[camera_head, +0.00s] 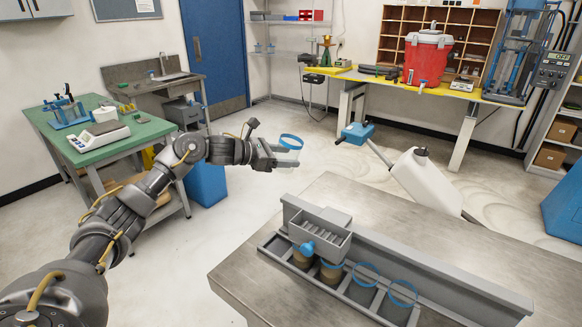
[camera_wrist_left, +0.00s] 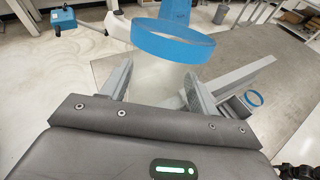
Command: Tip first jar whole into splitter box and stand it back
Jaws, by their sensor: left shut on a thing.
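My left gripper (camera_head: 284,156) is shut on a clear jar with a blue rim (camera_head: 291,142). It holds the jar in the air, left of the steel table and away from the splitter box. In the left wrist view the jar (camera_wrist_left: 160,83) stands between the two fingers (camera_wrist_left: 157,88), blue rim up; I make out no dark contents in it. The grey slotted splitter box (camera_head: 340,241) sits on the table, with a blue part on its front. My right gripper is not in view.
The steel table (camera_head: 245,270) carries a long grey rack (camera_head: 440,283). Two brown-filled vessels (camera_head: 331,273) stand in it by the box, with two blue rings (camera_head: 403,293) to their right. The table's left part is bare.

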